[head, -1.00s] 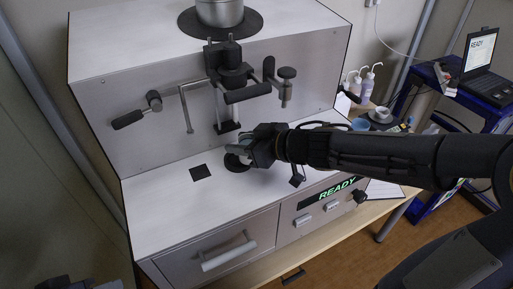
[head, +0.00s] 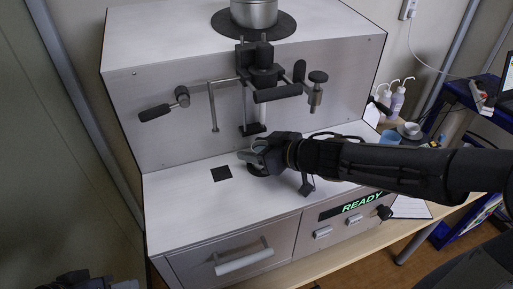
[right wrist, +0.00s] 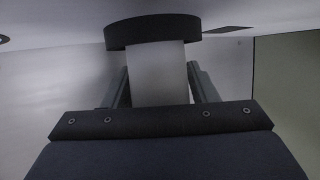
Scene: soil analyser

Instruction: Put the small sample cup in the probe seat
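My right gripper (head: 248,158) is low over the analyser's white ledge, fingers pointing left. In the right wrist view a pale, plain-sided sample cup (right wrist: 158,75) stands between its two fingers (right wrist: 160,85), which appear to touch its sides. A black round piece (right wrist: 152,30) meets the cup's end; it also shows under the gripper in the head view (head: 258,171). Whether this is the probe seat I cannot tell. The probe assembly (head: 262,78) with its black lower bracket (head: 253,130) is on the front panel behind the gripper. My left gripper (head: 92,281) is only partly in view, bottom left.
A flat black square (head: 221,174) lies on the ledge left of the gripper. A side lever (head: 158,112) and a knobbed post (head: 317,88) stick out of the panel. A metal pot (head: 254,12) stands on top. The ledge's left part is clear. The display reads READY.

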